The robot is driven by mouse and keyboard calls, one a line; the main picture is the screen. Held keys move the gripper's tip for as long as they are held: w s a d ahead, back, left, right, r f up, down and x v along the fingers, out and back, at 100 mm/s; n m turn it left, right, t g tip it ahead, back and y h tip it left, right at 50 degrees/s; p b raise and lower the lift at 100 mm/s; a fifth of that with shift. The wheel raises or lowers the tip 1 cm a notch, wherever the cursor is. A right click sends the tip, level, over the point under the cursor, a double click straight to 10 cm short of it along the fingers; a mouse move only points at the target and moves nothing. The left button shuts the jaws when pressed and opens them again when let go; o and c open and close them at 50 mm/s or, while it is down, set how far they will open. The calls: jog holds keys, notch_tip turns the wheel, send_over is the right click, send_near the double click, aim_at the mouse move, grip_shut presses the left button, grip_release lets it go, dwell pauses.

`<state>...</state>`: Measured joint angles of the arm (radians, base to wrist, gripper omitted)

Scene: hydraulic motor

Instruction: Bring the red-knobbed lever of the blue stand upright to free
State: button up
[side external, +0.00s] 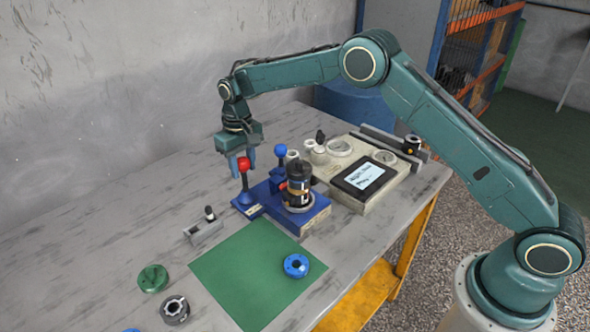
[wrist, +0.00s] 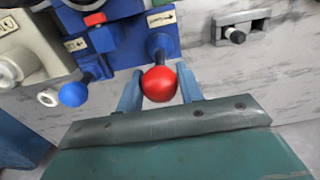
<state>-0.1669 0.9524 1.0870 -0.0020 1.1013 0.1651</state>
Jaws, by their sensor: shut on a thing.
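The blue stand (side external: 308,214) sits on the grey table, with a black cylindrical motor (side external: 298,184) upright on it. Its red-knobbed lever (side external: 244,173) rises from the stand's left part and looks close to upright in the side view. My gripper (side external: 243,163) reaches down to the red knob. In the wrist view, the red knob (wrist: 159,84) lies between the two blue fingers of my gripper (wrist: 160,88), which are shut on it. The blue-knobbed lever (side external: 280,152) stands nearby; its blue knob (wrist: 73,94) is left of my fingers in the wrist view.
A beige unit with a screen (side external: 362,176) stands right of the stand. A green mat (side external: 250,275) holds a blue ring (side external: 296,265). A green flanged part (side external: 153,278), a dark ring (side external: 174,310) and a small grey bracket (side external: 205,230) lie to the left.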

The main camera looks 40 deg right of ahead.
jog(key=shift+d, duration=0.25)
jog(key=o, duration=0.6)
jog(key=shift+o, duration=0.2)
jog(key=shift+a+r, duration=0.1)
jog(key=shift+r, duration=2.9)
